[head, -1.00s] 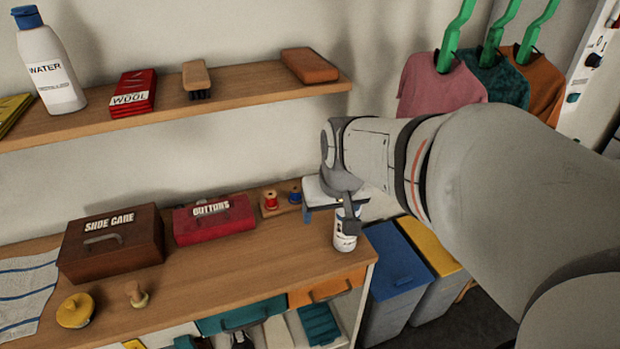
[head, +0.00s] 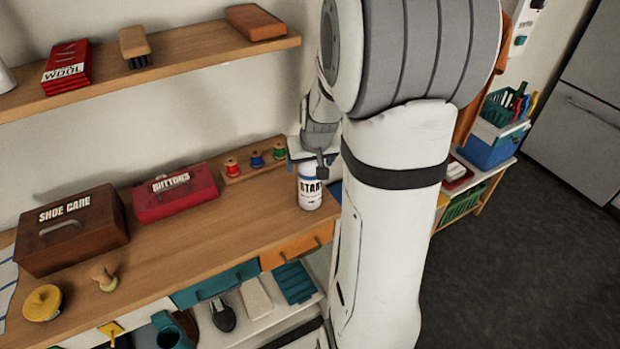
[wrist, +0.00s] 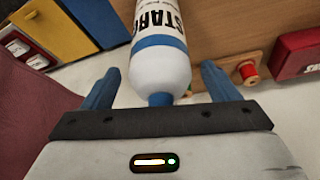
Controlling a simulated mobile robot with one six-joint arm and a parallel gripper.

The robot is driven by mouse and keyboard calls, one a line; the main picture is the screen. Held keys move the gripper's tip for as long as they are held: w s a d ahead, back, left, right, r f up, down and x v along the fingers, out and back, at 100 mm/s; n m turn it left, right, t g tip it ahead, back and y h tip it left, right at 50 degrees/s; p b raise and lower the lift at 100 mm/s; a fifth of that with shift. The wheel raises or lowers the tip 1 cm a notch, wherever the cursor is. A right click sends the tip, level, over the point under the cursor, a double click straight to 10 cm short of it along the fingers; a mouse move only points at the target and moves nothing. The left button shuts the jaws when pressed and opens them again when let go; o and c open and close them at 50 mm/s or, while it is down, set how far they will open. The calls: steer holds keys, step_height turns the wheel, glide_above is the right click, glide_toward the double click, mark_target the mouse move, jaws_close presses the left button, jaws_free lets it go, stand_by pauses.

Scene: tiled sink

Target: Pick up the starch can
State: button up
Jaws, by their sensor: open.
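The starch can (head: 310,189) is white with a blue band and dark lettering. It stands upright near the right end of the wooden counter. In the wrist view the can (wrist: 160,65) lies between the two blue fingers, its blue cap toward the palm. My gripper (wrist: 160,88) is open, with a gap visible on both sides of the can's top. In the head view my gripper (head: 307,163) is just above the can, partly hidden by my arm.
A rack of thread spools (head: 257,161) stands just behind the can. A red buttons box (head: 175,196) and a brown shoe care box (head: 70,232) stand to the left. A shelf (head: 190,46) hangs above. Open counter lies left of the can.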

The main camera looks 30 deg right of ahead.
steer(key=shift+w+f, duration=0.15)
steer(key=shift+f, duration=0.4)
steer(key=shift+c, duration=0.4)
steer(key=shift+r, duration=0.1)
steer(key=c, duration=1.7)
